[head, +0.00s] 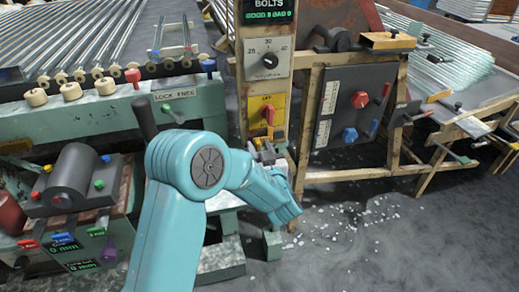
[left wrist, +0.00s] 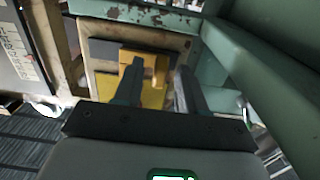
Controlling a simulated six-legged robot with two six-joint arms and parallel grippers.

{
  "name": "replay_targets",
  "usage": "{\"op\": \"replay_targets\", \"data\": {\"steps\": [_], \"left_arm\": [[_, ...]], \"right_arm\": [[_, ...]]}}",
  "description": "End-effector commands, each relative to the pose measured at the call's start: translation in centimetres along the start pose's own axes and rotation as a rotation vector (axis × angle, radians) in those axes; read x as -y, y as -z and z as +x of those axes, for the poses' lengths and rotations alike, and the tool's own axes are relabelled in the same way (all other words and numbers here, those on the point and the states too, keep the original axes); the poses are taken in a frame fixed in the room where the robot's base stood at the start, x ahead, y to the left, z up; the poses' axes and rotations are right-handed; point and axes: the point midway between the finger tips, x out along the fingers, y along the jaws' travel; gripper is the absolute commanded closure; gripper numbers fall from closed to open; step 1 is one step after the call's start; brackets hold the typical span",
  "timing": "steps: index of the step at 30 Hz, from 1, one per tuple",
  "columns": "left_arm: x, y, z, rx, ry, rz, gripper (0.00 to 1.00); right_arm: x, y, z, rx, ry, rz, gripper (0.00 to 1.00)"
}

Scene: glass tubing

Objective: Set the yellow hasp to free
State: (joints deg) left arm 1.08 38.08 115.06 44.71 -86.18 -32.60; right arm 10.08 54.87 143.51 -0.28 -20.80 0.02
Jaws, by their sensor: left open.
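In the left wrist view, a yellow piece that looks like the hasp (left wrist: 150,58) stands out from a pale panel, with a wider yellow part below it. My left gripper (left wrist: 160,75) is open, its two dark fingers pointing towards the yellow piece. One finger overlaps its left side and the other is to its right. I cannot tell whether they touch. In the head view my left forearm reaches down by the wooden post, and the fingertips are not clear. A LOCK FREE label (head: 176,95) sits on the green machine. The hasp's setting is not readable. My right gripper is not in view.
The wooden post (head: 283,85) carries a dial and a yellow LIFT panel (head: 263,108) with a red knob. A green frame (left wrist: 265,65) stands close on the right in the wrist view. White fragments lie on the floor (head: 370,225), otherwise open there.

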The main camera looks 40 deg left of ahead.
Motion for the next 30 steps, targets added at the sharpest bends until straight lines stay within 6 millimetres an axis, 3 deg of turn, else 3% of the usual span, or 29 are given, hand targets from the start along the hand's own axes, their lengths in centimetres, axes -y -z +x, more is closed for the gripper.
{"op": "replay_targets", "data": {"steps": [8,12,28,29,30], "left_arm": [[0.0,0.0,0.2,0.001,0.000,0.000,0.60],[0.0,0.0,0.2,0.000,0.000,0.000,1.00],[1.2,0.0,0.2,0.001,0.005,0.000,1.00],[1.2,0.0,0.2,0.001,0.006,0.000,0.76],[1.2,0.0,0.2,0.001,0.006,0.000,0.63]], "right_arm": [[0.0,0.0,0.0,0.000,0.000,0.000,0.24],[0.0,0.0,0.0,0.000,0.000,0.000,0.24],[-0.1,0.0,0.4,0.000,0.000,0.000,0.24],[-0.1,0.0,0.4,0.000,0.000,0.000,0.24],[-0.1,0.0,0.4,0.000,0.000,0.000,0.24]]}}
